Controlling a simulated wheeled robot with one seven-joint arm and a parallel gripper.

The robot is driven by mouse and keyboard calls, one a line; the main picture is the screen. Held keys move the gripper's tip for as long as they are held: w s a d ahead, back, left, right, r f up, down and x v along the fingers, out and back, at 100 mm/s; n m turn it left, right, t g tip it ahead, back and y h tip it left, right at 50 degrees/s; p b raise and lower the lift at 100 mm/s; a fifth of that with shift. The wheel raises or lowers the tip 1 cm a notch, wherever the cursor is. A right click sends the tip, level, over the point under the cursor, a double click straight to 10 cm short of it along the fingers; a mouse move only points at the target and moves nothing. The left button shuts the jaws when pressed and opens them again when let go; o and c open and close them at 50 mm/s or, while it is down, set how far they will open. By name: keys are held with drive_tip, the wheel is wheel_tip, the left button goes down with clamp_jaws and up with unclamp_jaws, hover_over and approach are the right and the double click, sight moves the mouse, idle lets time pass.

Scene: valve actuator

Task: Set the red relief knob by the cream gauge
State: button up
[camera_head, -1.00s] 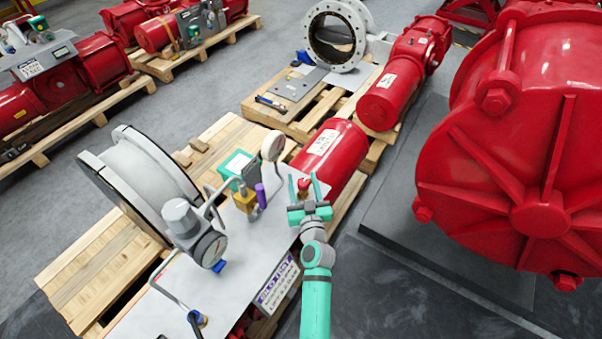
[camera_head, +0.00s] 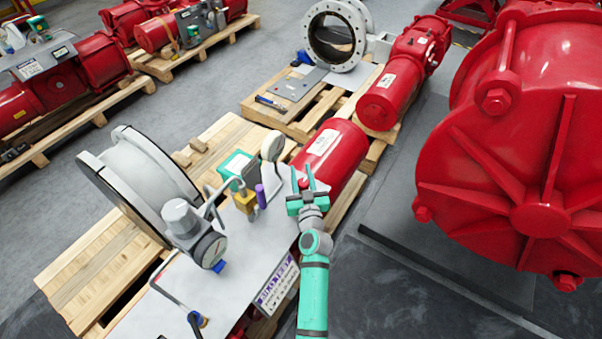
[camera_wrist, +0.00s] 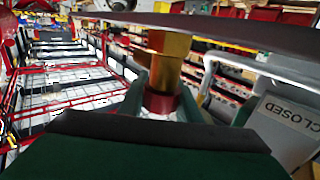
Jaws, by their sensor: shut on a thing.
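The cream gauge (camera_head: 276,155) stands on the grey plate (camera_head: 250,232), left of my gripper (camera_head: 303,174). My gripper's two teal fingers point away from the camera. In the wrist view the red knob (camera_wrist: 160,103) sits between the dark green fingers, below a brass stem (camera_wrist: 168,58). My gripper in the wrist view (camera_wrist: 162,98) is shut on the knob, one finger on each side. In the head view the knob is mostly hidden by the fingers.
A purple-capped brass fitting (camera_head: 261,195) and a green-faced box (camera_head: 236,165) stand left of the gauge. A red cylinder (camera_head: 333,158) lies close behind my gripper.

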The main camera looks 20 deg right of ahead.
sight(306, 187)
drive_tip(key=shift+f+y, duration=0.15)
drive_tip(key=shift+y, duration=0.25)
drive_tip(key=shift+n+y, duration=0.3)
drive_tip(key=shift+n, duration=0.1)
drive_tip(key=shift+a+n+y, duration=0.25)
drive_tip(key=shift+n+y, duration=0.2)
drive_tip(key=shift+y, duration=0.25)
drive_tip(key=shift+a+n+y, duration=0.2)
drive_tip(key=shift+n+y, duration=0.25)
drive_tip(key=shift+y, duration=0.25)
drive_tip(key=o, duration=1.1)
drive_tip(key=shift+c, duration=0.2)
drive_tip(key=shift+s, duration=0.1)
drive_tip(key=s, duration=1)
drive_tip(key=shift+s+d, duration=0.25)
drive_tip(key=shift+d, duration=0.05)
